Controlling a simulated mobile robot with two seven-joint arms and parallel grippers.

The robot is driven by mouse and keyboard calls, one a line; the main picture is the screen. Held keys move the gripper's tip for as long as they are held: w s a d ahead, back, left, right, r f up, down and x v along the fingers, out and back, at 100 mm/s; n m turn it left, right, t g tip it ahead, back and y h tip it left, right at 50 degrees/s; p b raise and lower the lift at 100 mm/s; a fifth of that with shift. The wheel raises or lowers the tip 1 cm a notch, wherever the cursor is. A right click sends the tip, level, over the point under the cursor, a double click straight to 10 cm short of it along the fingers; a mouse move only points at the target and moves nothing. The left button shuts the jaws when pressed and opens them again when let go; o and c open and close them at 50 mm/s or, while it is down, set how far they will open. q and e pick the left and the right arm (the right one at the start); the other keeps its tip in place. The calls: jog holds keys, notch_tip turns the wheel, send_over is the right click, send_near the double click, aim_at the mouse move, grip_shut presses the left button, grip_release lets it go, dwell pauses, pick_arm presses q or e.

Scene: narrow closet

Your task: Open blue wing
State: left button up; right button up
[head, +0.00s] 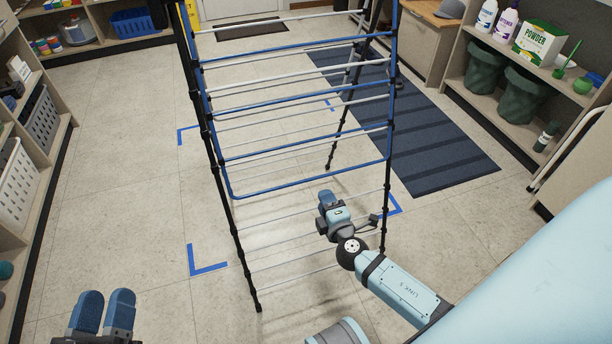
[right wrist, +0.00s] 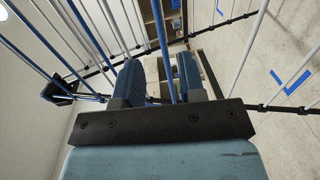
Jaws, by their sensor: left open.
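A drying rack with black legs (head: 225,215) and white rods stands in the middle of the head view. Its blue wing (head: 275,187), a blue-framed panel with blue and white rods, hangs down along the near side. My right gripper (head: 327,197) is just below the wing's bottom bar in the head view. In the right wrist view, a blue bar (right wrist: 161,45) runs between the two fingers of my right gripper (right wrist: 160,78), with gaps at its sides. Contact with the bar cannot be told. My left gripper (head: 104,310) is open and empty at the bottom left, away from the rack.
Blue tape corners (head: 207,262) mark the floor around the rack. A dark blue striped mat (head: 430,150) lies to the right. Shelves with white baskets (head: 18,185) line the left, and shelves with green bins (head: 525,97) line the right. The floor left of the rack is clear.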

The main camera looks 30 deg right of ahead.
jog(key=x, duration=1.1)
jog(key=shift+w+b, duration=0.3)
jog(key=shift+b, duration=0.05)
jog(key=shift+c, duration=0.5)
grip_shut()
